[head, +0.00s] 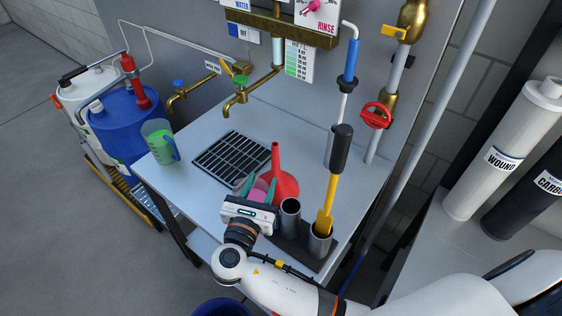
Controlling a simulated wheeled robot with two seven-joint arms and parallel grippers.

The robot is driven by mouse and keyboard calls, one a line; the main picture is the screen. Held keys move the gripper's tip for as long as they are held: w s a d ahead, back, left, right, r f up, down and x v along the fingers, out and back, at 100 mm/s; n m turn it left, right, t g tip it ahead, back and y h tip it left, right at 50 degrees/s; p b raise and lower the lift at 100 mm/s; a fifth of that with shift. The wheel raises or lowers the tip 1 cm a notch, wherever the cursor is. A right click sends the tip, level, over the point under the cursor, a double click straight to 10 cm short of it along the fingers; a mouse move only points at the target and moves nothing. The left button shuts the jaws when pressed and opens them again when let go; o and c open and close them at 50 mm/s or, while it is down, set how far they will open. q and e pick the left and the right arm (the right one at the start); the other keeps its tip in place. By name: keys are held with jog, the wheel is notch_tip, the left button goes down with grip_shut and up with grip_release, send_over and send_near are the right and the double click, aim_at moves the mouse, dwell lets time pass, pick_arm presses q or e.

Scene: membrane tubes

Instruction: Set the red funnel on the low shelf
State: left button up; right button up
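The red funnel (284,186) rests on the grey bench top with its wide mouth down and its narrow spout pointing up. My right gripper (258,188) reaches in from the lower right, its teal fingertips apart, just left of the funnel's wide part. A pinkish thing shows between and behind the fingers; I cannot tell whether they touch it. The gripper partly hides the funnel's near left side. A low shelf (203,243) shows under the bench top at its near side. My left gripper is out of view.
A black drain grate (231,160) lies behind, and a green-filled jug (160,142) stands at the left. Brass taps (235,101) overhang the back. The bench's front left is clear.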

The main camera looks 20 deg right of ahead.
aim_at(274, 150)
jog(key=x, duration=0.2)
jog(key=p+x, duration=0.1)
jog(key=x, duration=0.1)
jog(key=r+p+x, duration=0.1)
jog(key=shift+w+d, duration=0.15)
jog(key=shift+w, duration=0.25)
jog(key=shift+w+d+f, duration=0.1)
jog(key=shift+w+d, duration=0.15)
jog(key=p+x, duration=0.1)
jog(key=x, duration=0.1)
jog(key=r+p+x, duration=0.1)
jog(key=x, duration=0.1)
jog(key=shift+d, duration=0.1)
jog(key=shift+w+d+f, duration=0.15)
jog(key=shift+w+d, duration=0.05)
jog(key=shift+w, duration=0.05)
jog(key=shift+w+d, duration=0.1)
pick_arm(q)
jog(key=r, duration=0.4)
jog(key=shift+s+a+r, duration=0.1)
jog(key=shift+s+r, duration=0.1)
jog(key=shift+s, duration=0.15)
pick_arm(e)
jog(key=shift+c, duration=0.2)
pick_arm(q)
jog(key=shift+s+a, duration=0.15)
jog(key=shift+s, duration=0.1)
pick_arm(e)
grip_shut()
